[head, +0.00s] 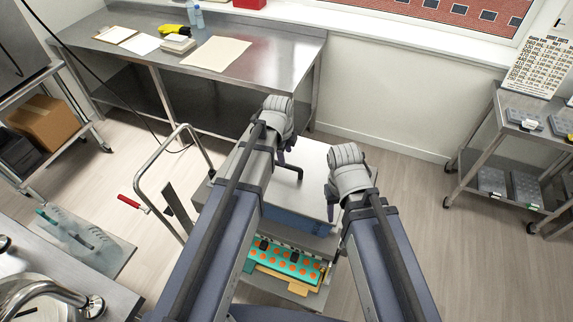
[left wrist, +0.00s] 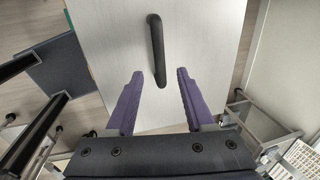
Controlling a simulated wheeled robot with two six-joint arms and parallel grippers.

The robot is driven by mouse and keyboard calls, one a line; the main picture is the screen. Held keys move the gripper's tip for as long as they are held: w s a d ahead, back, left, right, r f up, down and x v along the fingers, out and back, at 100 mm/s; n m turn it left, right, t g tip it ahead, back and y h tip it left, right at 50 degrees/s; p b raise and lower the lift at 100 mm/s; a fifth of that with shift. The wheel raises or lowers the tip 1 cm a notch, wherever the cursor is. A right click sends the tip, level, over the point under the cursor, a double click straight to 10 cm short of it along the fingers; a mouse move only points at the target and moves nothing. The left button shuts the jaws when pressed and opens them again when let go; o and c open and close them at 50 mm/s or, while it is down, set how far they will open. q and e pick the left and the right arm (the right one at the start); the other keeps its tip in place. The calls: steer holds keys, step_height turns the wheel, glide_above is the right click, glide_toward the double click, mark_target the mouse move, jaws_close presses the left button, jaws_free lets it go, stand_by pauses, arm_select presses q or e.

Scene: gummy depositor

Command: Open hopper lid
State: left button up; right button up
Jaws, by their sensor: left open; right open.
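The hopper lid (head: 312,163) is a flat, light-metal panel on top of the machine in the middle of the head view. It looks shut. In the left wrist view the lid (left wrist: 115,40) carries a black bar handle (left wrist: 155,40). My left gripper (left wrist: 159,75) is open, with its two purple fingers on either side of the handle's near end; I cannot tell whether they touch it. In the head view my left gripper (head: 285,145) is over the lid, mostly hidden by its wrist. My right gripper (head: 332,200) is at the lid's right edge, its fingers mostly hidden.
A teal tray with orange pieces (head: 285,262) sits low at the machine's front. A metal push handle (head: 150,165) stands left of the machine. A steel table (head: 255,55) is behind, a shelf cart (head: 480,130) at right. Floor between machine and cart is clear.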

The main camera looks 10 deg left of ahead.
mark_target(287, 165)
arm_select(q)
steer(key=f+b, duration=0.1)
steer(key=f, duration=0.1)
steer(key=f+b, duration=0.2)
steer(key=w+f+b, duration=0.1)
steer(key=f+b, duration=0.1)
steer(key=shift+d, duration=0.1)
steer(key=shift+c, duration=0.2)
jaws_close()
stand_by(1.1)
